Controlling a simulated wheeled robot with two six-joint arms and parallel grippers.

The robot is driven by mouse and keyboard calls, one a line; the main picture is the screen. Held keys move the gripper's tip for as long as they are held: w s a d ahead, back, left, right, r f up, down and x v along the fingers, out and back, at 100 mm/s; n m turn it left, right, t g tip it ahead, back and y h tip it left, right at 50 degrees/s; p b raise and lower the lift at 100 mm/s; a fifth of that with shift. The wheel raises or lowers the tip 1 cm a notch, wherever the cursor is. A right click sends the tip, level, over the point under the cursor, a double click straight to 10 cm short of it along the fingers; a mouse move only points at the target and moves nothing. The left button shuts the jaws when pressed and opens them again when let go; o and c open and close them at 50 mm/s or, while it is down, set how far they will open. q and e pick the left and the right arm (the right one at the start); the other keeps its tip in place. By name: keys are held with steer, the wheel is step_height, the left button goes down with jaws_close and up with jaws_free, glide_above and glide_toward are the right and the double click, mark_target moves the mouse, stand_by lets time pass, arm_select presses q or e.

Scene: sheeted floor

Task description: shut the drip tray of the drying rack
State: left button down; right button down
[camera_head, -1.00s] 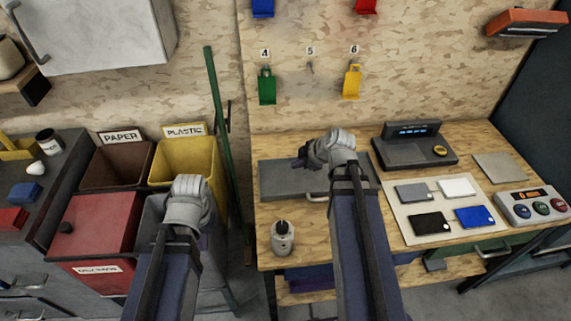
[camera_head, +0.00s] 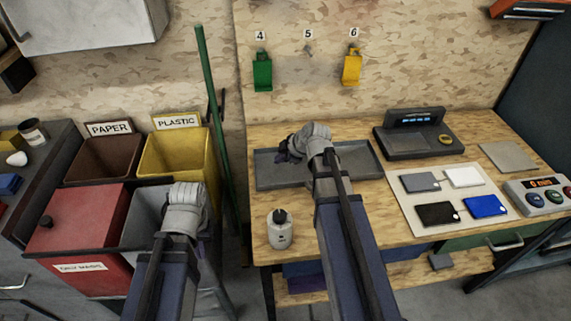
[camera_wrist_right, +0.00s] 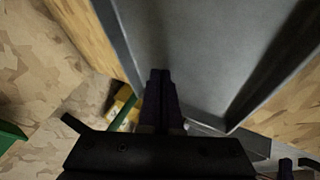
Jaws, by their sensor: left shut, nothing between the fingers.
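No drying rack or drip tray that I can clearly identify shows. A shallow grey tray (camera_head: 265,178) with a raised rim lies on the wooden bench; its bare floor fills much of the right wrist view (camera_wrist_right: 205,50). My right gripper (camera_head: 284,155) is over the tray's left part, its arm crossing the tray's middle and hiding part of it. In the right wrist view its two dark fingers (camera_wrist_right: 161,90) are together, with nothing visible between them. Whether they touch the tray is unclear. My left gripper (camera_head: 202,222) is shut beside the grey bin, away from the bench.
A small bottle (camera_head: 280,232) stands at the bench's front left. A scale (camera_head: 418,138), a board with cards (camera_head: 455,200) and a button box (camera_head: 540,197) stand right. A green drawer (camera_head: 478,240) is below. Bins and a green pole (camera_head: 212,100) stand left.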

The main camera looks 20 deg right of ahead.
mark_target(273, 154)
steer(key=shift+w+d+r, duration=0.1)
steer(key=shift+w+d, duration=0.1)
steer(key=shift+w, duration=0.55)
steer(key=shift+w+d+r, duration=0.1)
steer(key=shift+w+d, duration=0.1)
steer(key=shift+w, duration=0.65)
steer(key=w+d, duration=0.1)
steer(key=w, duration=0.4)
steer(key=w+d, duration=0.1)
steer(key=w, duration=0.4)
steer(key=w+d, duration=0.1)
steer(key=w, duration=0.4)
steer(key=shift+w+d+f, duration=0.1)
steer(key=shift+w+d, duration=0.05)
steer(key=shift+d, duration=0.2)
steer(key=shift+w+d, duration=0.1)
steer(key=shift+w, duration=0.3)
